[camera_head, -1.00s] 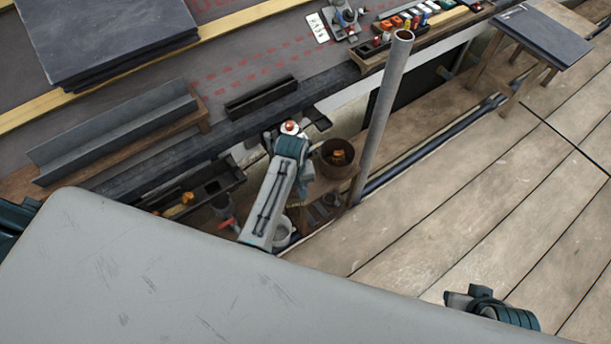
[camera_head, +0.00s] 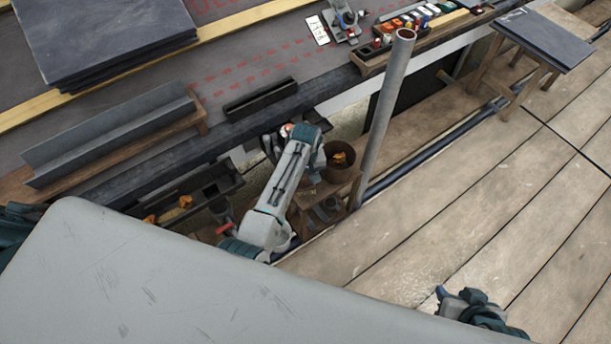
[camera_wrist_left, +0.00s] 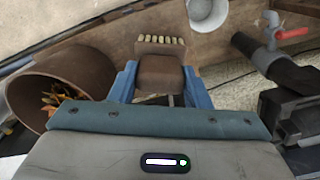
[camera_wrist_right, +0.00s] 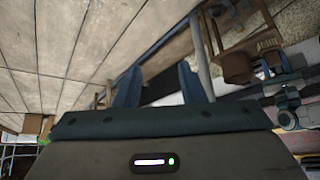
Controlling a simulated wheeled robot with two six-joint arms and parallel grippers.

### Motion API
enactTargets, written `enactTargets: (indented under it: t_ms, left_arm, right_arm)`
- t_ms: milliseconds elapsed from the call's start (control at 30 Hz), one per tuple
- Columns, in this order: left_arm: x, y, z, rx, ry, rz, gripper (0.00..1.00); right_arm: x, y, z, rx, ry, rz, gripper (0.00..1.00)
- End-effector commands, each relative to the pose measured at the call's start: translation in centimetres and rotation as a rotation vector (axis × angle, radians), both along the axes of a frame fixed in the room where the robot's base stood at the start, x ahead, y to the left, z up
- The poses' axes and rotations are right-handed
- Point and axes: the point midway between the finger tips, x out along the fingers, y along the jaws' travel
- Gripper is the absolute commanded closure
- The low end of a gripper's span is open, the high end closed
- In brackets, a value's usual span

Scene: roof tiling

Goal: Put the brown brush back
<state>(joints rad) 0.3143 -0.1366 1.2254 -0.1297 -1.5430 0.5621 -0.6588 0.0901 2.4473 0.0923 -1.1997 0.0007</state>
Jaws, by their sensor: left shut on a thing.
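In the left wrist view my left gripper (camera_wrist_left: 160,88) is shut on the brown brush (camera_wrist_left: 160,70). The brush is a brown block with a row of pale bristles at its far end. A brown bucket (camera_wrist_left: 75,88) with orange scraps stands just left of the gripper there. In the head view my left arm reaches down beside this bucket (camera_head: 340,158), and its own wrist hides the fingers and brush. My right gripper (camera_wrist_right: 160,85) has its blue fingers apart with nothing between them. It is low over the planks at the lower right of the head view (camera_head: 452,300).
A wooden stand (camera_head: 300,213) is under the bucket, close to an upright grey pole (camera_head: 385,120). A slate-topped trestle (camera_head: 545,38) stands at the back right. The plank floor (camera_head: 480,190) is clear.

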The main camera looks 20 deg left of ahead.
Motion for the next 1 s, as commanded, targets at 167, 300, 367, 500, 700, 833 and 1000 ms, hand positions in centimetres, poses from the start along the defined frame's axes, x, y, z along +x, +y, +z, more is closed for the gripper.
enactTargets:
  t_ms: [167,300,367,500,700,833,1000]
  left_arm:
    - [0.0,0.0,-0.3,0.0,0.0,0.0,0.53]
    - [0.0,0.0,-0.2,0.0,0.0,0.0,0.35]
    - [0.0,0.0,-0.2,0.0,0.0,0.0,0.35]
    - [0.0,0.0,-0.2,0.0,0.0,0.0,0.35]
    - [0.1,0.0,1.4,-0.001,-0.003,0.0,0.35]
    - [0.1,0.0,4.0,-0.001,-0.003,0.0,0.35]
    - [0.1,0.0,7.8,0.0,-0.004,0.001,0.35]
  right_arm:
    - [0.0,0.0,0.0,-0.001,0.001,-0.001,0.64]
    - [0.0,0.0,0.0,-0.001,0.001,-0.001,0.64]
    - [0.0,0.0,0.0,-0.001,0.001,0.0,0.64]
    - [0.0,0.0,0.0,-0.001,0.001,0.0,0.64]
    - [-0.2,-0.2,0.4,-0.008,0.016,0.0,0.64]
    - [-0.6,-0.7,1.1,-0.037,0.067,0.001,0.64]
    - [-1.1,-1.4,1.8,-0.07,0.13,-0.003,0.64]
